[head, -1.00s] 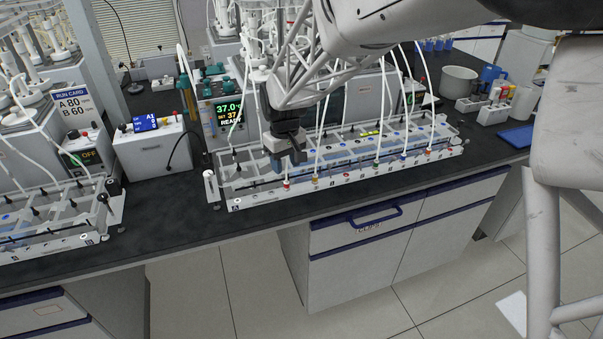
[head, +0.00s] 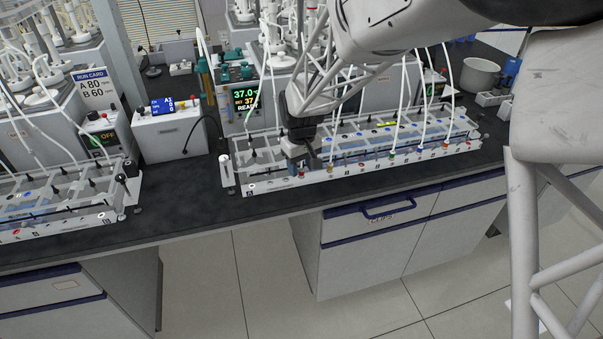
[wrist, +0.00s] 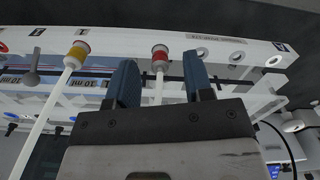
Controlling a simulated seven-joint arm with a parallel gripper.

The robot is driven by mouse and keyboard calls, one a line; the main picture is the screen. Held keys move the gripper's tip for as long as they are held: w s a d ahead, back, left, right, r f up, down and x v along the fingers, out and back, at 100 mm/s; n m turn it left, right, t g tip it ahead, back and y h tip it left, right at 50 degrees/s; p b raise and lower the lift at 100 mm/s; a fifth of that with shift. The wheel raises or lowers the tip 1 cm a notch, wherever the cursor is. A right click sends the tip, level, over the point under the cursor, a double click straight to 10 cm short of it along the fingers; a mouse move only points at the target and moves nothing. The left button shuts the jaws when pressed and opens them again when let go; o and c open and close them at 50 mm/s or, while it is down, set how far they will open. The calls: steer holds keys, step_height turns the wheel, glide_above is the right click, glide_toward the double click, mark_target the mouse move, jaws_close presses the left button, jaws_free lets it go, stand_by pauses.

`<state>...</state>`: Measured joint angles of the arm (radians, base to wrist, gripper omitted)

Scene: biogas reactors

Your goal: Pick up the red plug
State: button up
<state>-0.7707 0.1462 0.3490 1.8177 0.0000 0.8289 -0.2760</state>
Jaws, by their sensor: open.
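The red plug (wrist: 160,53) is a small red collar with a white cap, joined to a white tube. In the wrist view it shows in the gap between my fingers, near their tips. In the head view the red plug (head: 301,175) is at the front edge of the clear rack, just below my fingers. My gripper (wrist: 160,75) is open, with a blue finger on each side of the plug's tube. I cannot tell how much depth separates the fingertips from the plug. My gripper (head: 301,157) hangs over the rack's left part in the head view.
A yellow plug (wrist: 77,52) with its own tube is left of the red one. More tubes and plugs line the rack (head: 440,150) to the right. A white box (head: 168,133) and a second rack (head: 70,205) stand left. The black bench front (head: 190,210) is clear.

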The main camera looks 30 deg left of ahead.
steer(key=shift+f, duration=0.85)
jaws_close()
